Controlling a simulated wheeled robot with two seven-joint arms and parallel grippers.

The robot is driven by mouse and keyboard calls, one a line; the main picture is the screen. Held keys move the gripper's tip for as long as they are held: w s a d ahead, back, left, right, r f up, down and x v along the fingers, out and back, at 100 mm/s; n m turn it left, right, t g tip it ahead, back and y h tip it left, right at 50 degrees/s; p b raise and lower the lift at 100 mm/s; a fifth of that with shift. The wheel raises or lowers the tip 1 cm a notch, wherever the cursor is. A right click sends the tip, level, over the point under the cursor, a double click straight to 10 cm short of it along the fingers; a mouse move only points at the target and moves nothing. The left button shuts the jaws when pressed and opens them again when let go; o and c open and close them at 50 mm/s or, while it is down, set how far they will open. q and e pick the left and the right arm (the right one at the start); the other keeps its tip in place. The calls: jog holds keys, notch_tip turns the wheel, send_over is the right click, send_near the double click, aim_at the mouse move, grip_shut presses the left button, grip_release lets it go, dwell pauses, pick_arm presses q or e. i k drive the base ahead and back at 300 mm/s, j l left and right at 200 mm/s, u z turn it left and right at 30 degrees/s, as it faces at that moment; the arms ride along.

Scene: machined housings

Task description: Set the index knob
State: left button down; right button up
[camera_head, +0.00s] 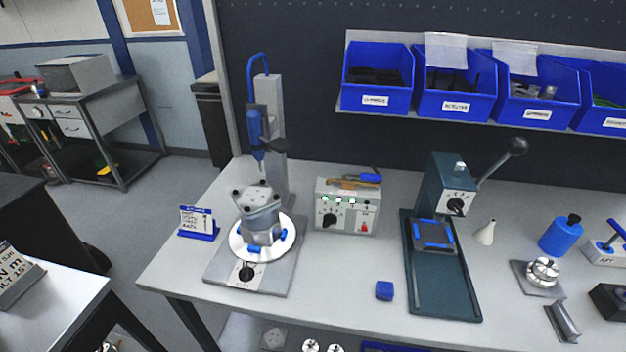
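A black knob (246,273) sits on a light label plate at the front of a grey base (275,281); the label is too small to read. Above it, a white round plate (238,247) with blue clamps carries a grey machined housing (259,215). Another black knob (329,220) is on the front of a grey control box (347,207). A third black knob (455,206) is on a dark green lever press (449,180). I cannot tell from lettering which is the index knob. Neither of my grippers is in view.
A blue screwdriver (256,128) hangs above the housing beside a grey column (270,120). A blue-edged sign (198,224) stands left of the base. A small blue block (384,290) lies on the grey bench (340,280). Blue bins (455,104) line the back wall.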

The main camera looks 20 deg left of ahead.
aim_at(246, 274)
jog(key=u, duration=1.1)
jog(key=j+z, duration=0.25)
jog(key=j, duration=0.15)
